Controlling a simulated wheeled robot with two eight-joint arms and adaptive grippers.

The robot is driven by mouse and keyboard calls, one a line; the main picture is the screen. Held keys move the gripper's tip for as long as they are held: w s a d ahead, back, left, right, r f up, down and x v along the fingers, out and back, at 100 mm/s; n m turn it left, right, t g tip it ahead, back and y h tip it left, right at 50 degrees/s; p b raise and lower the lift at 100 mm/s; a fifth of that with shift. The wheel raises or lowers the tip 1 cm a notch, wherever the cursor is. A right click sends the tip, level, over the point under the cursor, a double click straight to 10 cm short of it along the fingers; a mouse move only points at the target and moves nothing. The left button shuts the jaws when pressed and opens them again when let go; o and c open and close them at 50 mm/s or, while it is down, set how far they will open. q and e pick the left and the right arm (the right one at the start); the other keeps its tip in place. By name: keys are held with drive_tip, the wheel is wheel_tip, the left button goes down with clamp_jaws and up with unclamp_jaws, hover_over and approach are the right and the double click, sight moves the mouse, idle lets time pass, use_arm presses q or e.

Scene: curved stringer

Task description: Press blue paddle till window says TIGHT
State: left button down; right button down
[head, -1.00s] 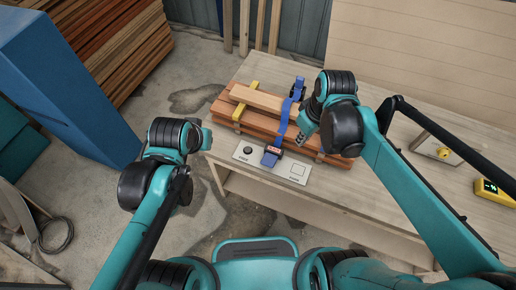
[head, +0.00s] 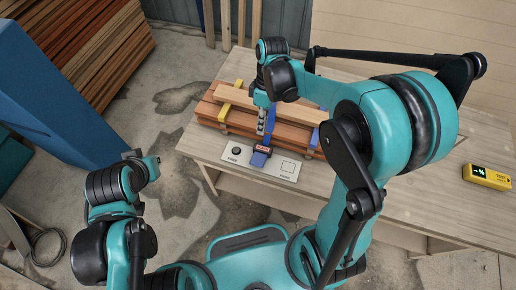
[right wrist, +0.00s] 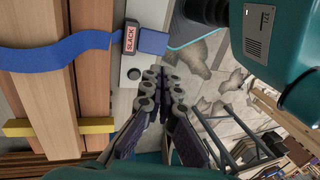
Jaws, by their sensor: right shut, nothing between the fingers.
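The blue paddle (head: 259,159) sits at the front edge of the table, on a pale panel (head: 271,172). It also shows at the top of the right wrist view (right wrist: 153,41). Beside it the small window (right wrist: 130,39) reads SLACK in the right wrist view. A blue strap (right wrist: 60,48) runs from the window across the timber. My right gripper (head: 262,131) is shut and empty, pointing down above the timber's front edge, just behind the paddle and apart from it. My left gripper (head: 153,165) hangs left of the table; its fingers are unclear.
Stacked brown planks (head: 212,108) with yellow bars (head: 238,85) lie behind the panel. A black knob (head: 236,151) is on the panel, left of the paddle. A yellow device (head: 488,176) with a lit screen lies at the right. The table's right part is largely clear.

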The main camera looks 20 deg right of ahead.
sight(257, 162)
drive_tip(key=b+x, duration=0.4)
drive_tip(key=x, duration=1)
drive_tip(key=shift+r+b, duration=0.1)
drive_tip(key=shift+b, duration=0.25)
